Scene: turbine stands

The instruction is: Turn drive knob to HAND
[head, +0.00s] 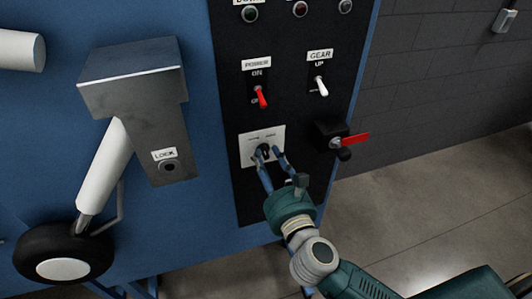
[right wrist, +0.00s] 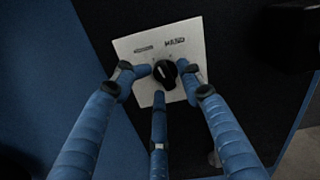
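The drive knob (right wrist: 165,73) is a black round knob with a pale mark, on a white square plate (right wrist: 137,47) with two small labels above it. The mark points roughly upward. In the head view the knob (head: 264,150) sits low on the black panel. My right gripper (right wrist: 166,78) has its three blue fingers bent in around the knob, two at its sides and one below. The fingertips appear to touch it. The right gripper also shows in the head view (head: 268,155). My left gripper is out of view.
Above the plate are a red POWER switch (head: 262,97) and a white GEAR switch (head: 321,87). A red-handled switch (head: 350,139) juts out close to the right. A grey LOCK box (head: 160,110) and a wheel strut (head: 104,170) stand left. Floor (head: 420,210) is clear at right.

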